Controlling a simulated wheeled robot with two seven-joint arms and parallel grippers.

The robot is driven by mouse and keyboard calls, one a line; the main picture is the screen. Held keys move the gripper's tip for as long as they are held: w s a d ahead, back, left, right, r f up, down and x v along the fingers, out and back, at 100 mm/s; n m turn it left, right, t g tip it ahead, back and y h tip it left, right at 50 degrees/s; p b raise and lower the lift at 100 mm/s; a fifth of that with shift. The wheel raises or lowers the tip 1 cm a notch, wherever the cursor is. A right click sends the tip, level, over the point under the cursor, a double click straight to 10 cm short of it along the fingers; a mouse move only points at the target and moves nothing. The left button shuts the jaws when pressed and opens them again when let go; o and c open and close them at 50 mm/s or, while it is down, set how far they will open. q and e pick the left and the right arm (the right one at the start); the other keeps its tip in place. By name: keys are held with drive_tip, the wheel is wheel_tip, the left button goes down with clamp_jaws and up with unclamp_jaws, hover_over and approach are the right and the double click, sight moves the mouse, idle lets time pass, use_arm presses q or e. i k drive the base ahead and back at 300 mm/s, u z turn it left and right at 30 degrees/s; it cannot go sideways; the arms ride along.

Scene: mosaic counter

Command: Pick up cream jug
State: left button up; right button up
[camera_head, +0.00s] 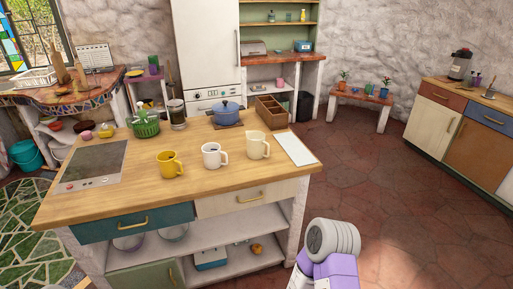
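The cream jug (258,146) stands upright on the wooden top of the kitchen island (215,190), the rightmost of three vessels in a row. Its handle points right. A white mug (212,156) stands just left of it, and a yellow mug (169,165) stands further left. Part of my arm, grey-white and purple, shows at the bottom right, in front of the island's right end and apart from the jug. Neither gripper is in view.
A white sheet (297,148) lies right of the jug. Behind it are a wooden crate (271,112) and a blue pot (227,112). The floor right of the island is clear.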

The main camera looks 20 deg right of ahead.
sight(255, 142)
drive_tip(key=u, duration=0.05)
drive_tip(key=k, duration=0.5)
drive_tip(key=z, duration=0.7)
drive_tip(key=i, duration=1.45)
drive_tip(key=u, duration=0.6)
